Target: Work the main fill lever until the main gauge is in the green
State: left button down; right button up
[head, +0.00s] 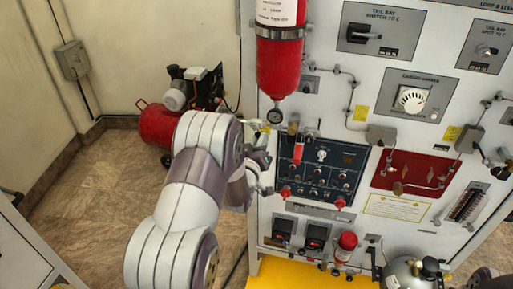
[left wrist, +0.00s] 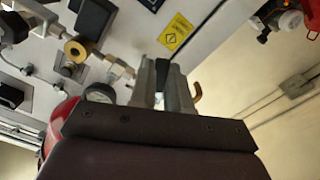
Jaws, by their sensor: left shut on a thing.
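My left gripper (head: 264,163) is at the left edge of the white panel, partly hidden by my own arm. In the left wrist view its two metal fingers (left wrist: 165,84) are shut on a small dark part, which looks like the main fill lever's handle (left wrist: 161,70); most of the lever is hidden. A small round gauge (head: 274,116) sits under the red cylinder (head: 281,62). A gauge also shows in the left wrist view (left wrist: 100,93), close to the fingers; its needle and green band are too small to read. My right gripper is not in view.
A dark control board (head: 322,170) with switches and red knobs is right of my left gripper. A brass-coloured hook (left wrist: 197,92) is beside the fingers. A red compressor (head: 160,124) stands on the floor behind my arm. Floor at the left is clear.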

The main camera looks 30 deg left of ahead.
pick_arm(q)
jog(key=shift+w+d+r+n+b, duration=0.1)
jog(key=shift+d+n+b, duration=0.15)
jog(key=shift+n+b, duration=0.4)
jog(key=shift+n, duration=0.25)
jog(key=c, duration=1.1)
grip_release()
jog(key=b+v, duration=0.4)
jog(key=v, duration=0.8)
jog(key=shift+s+d+r, duration=0.1)
jog(key=shift+s, duration=0.25)
